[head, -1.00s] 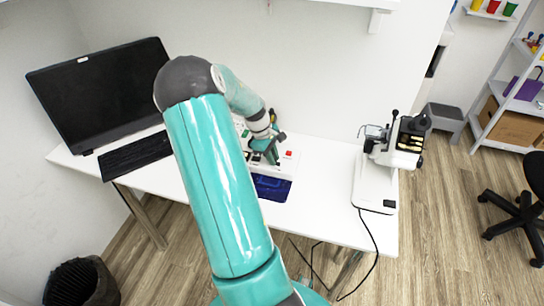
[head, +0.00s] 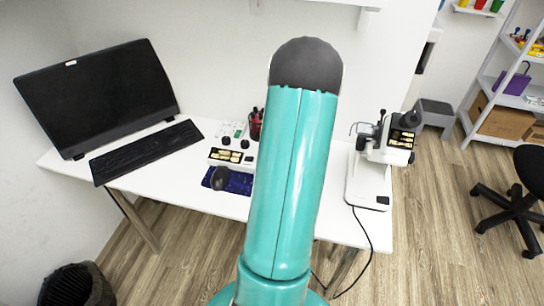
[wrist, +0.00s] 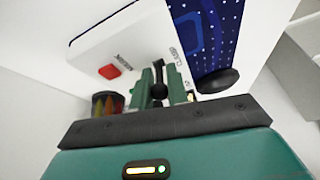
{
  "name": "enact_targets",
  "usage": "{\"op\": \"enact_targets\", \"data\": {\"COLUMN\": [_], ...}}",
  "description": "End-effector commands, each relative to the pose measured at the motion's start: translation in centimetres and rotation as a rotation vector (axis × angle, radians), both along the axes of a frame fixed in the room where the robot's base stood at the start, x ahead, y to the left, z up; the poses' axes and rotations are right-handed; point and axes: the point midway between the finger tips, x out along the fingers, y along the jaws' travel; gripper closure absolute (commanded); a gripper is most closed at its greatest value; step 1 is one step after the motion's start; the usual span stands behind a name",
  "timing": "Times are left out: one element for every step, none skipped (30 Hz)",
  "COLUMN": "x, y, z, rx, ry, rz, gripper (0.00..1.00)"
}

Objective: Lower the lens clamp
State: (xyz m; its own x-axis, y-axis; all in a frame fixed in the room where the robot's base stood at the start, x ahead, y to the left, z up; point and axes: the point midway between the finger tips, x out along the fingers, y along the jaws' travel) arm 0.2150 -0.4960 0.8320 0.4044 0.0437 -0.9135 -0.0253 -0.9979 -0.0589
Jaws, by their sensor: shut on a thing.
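In the wrist view, my gripper (wrist: 159,92) has its green fingers shut on a dark lever with a round black knob (wrist: 158,91). The lever stands at a white device (wrist: 145,38), beside printing that seems to read CLAMP. A red button (wrist: 109,71) is left of the fingers, with a small label beside it. The lens clamp itself cannot be made out. In the head view, my teal arm hides my gripper and the held lever.
A dark blue patterned mat (wrist: 208,32) lies beside the device. A dark pot (wrist: 106,103) with coloured contents is close to my gripper's left. In the head view, a monitor (head: 98,92) and keyboard (head: 146,152) are left, a lens instrument (head: 370,186) right.

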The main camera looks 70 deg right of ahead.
Motion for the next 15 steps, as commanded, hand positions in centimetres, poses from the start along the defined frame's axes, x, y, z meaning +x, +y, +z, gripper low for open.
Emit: {"op": "enact_targets", "data": {"x": [-0.39, -0.43, -0.51, -0.55, -0.60, -0.68, -0.67, -0.73, -0.79, -0.79, -0.82, -0.84, -0.83, -0.84, -0.85], "y": [-0.15, -0.16, -0.17, -0.19, -0.17, -0.19, -0.18, -0.19, -0.20, -0.20, -0.20, -0.19, -0.18, -0.18, -0.18], "z": [-0.08, -0.11, -0.17, -0.18, -0.21, -0.22, -0.24, -0.28, -0.32, -0.35, -0.36, -0.38, -0.39, -0.39, -0.40], "rx": [0.005, 0.008, 0.011, 0.014, 0.016, 0.019, 0.020, 0.022, 0.024, 0.026, 0.028, 0.029, 0.029, 0.031, 0.032], "ry": [-0.029, -0.046, -0.066, -0.082, -0.096, -0.114, -0.127, -0.137, -0.150, -0.159, -0.167, -0.176, -0.182, -0.186, -0.192], "rz": [-0.007, -0.006, -0.006, -0.007, -0.004, -0.006, -0.004, -0.004, -0.003, -0.004, -0.003, -0.002, -0.001, -0.001, -0.001], "gripper": [1.00, 1.00, 1.00, 1.00, 1.00, 1.00, 1.00, 1.00, 1.00, 1.00, 1.00, 1.00, 1.00, 1.00, 1.00]}}
